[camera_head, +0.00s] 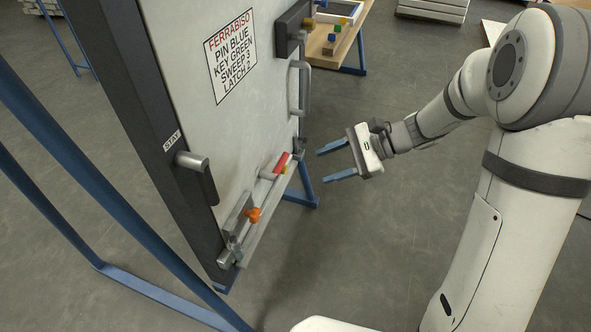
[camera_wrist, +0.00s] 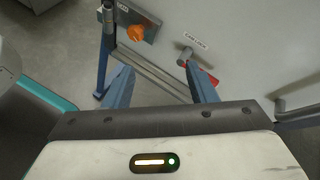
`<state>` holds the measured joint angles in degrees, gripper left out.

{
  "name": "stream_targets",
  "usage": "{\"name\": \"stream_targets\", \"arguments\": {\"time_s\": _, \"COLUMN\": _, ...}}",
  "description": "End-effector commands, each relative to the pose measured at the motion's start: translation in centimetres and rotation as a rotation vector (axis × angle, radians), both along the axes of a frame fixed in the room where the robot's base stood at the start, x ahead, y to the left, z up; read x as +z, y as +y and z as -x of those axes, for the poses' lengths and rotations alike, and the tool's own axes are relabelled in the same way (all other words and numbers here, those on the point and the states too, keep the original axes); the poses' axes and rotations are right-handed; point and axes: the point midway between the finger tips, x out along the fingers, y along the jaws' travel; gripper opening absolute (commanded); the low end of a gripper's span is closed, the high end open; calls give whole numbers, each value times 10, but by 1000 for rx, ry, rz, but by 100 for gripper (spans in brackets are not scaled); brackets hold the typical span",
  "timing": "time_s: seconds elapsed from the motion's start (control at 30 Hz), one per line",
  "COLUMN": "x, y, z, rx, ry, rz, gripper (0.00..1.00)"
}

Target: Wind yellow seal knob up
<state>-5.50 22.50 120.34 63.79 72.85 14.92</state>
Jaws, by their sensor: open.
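A pale door panel (camera_head: 225,120) stands upright at the left of the head view. An orange knob (camera_head: 253,214) sits on a metal plate low on the panel. It also shows in the wrist view, upper left of centre (camera_wrist: 136,33). A red handle (camera_head: 281,163) is on the panel farther right, and it also shows in the wrist view (camera_wrist: 207,78). I cannot make out a clearly yellow knob. My gripper (camera_head: 322,166) is open and empty, apart from the panel and to its right. Its two blue fingers (camera_wrist: 158,72) point toward the panel's lower part.
The panel carries a sign (camera_head: 230,55), a grey pull handle (camera_head: 298,88) and a lever (camera_head: 193,161) by the STAY label. Blue frame bars (camera_head: 100,170) cross the left side. A table with coloured blocks (camera_head: 330,45) stands behind. The floor around my gripper is clear.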

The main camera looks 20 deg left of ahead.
Motion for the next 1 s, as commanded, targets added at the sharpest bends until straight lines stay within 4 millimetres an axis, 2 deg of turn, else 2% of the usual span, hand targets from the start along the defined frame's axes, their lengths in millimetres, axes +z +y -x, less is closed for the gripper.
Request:
{"name": "stream_targets", "arguments": {"time_s": 0.03, "x": -43, "y": 13, "z": -15, "rx": -49, "ry": 75, "rz": -55, "gripper": 51}}
{"name": "stream_targets", "arguments": {"time_s": 0.1, "x": -75, "y": 28, "z": -37, "rx": -125, "ry": 171, "rz": -136, "gripper": 51}}
{"name": "stream_targets", "arguments": {"time_s": 0.3, "x": -160, "y": 57, "z": -90, "rx": -320, "ry": 390, "rz": -328, "gripper": 51}}
{"name": "stream_targets", "arguments": {"time_s": 0.4, "x": -190, "y": 62, "z": -109, "rx": -390, "ry": 458, "rz": -392, "gripper": 51}}
{"name": "stream_targets", "arguments": {"time_s": 0.5, "x": -208, "y": 65, "z": -120, "rx": -436, "ry": 498, "rz": -434, "gripper": 51}}
{"name": "stream_targets", "arguments": {"time_s": 0.67, "x": -217, "y": 73, "z": -127, "rx": -460, "ry": 519, "rz": -458, "gripper": 51}}
{"name": "stream_targets", "arguments": {"time_s": 1.0, "x": -217, "y": 125, "z": -130, "rx": -460, "ry": 518, "rz": -457, "gripper": 51}}
